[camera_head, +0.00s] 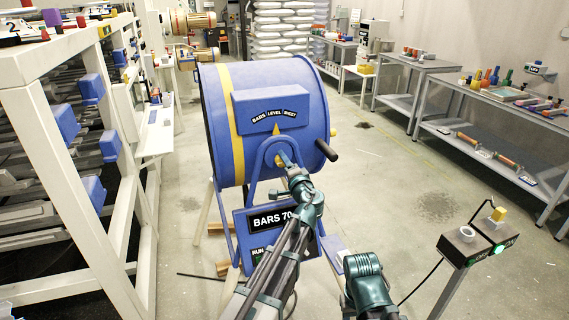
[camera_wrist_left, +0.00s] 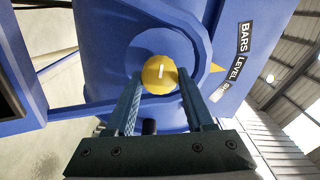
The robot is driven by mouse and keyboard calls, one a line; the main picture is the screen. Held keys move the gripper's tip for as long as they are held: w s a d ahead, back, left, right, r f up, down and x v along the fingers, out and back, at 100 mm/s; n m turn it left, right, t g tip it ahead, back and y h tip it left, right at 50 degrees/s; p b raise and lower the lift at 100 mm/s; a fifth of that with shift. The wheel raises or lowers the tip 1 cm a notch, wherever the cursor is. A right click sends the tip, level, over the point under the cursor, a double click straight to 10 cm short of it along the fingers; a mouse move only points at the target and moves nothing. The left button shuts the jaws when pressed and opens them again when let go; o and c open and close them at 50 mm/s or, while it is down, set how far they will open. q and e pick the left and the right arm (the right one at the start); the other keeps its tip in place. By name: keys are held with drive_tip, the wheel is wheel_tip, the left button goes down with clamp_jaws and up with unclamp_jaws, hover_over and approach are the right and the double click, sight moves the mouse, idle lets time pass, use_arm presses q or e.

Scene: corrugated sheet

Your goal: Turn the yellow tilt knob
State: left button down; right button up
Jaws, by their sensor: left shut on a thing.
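The yellow tilt knob (camera_wrist_left: 159,74) is a round faceted knob with a short white mark on its face, at the hub of the blue drum. In the wrist view my left gripper (camera_wrist_left: 160,82) has one finger on each side of the knob and is shut on it. In the head view the left gripper (camera_head: 284,163) reaches the hub on the drum's front and mostly hides the knob. The blue drum (camera_head: 228,115) has a yellow band, a label reading BARS LEVEL and a yellow pointer (camera_head: 276,129). My right gripper is out of the picture.
A black-handled crank (camera_head: 326,150) sticks out at the drum's right. A sign reading BARS 70 (camera_head: 270,218) hangs below. A switch box (camera_head: 466,246) with a green light stands at the lower right. A white rack (camera_head: 55,130) fills the left. The floor between drum and right benches is clear.

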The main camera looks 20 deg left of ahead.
use_arm(q)
drive_tip(key=shift+s, duration=0.1)
drive_tip(key=shift+c, duration=1.3)
unclamp_jaws()
drive_tip(key=v, duration=1.3)
drive_tip(key=shift+s+d, duration=0.3)
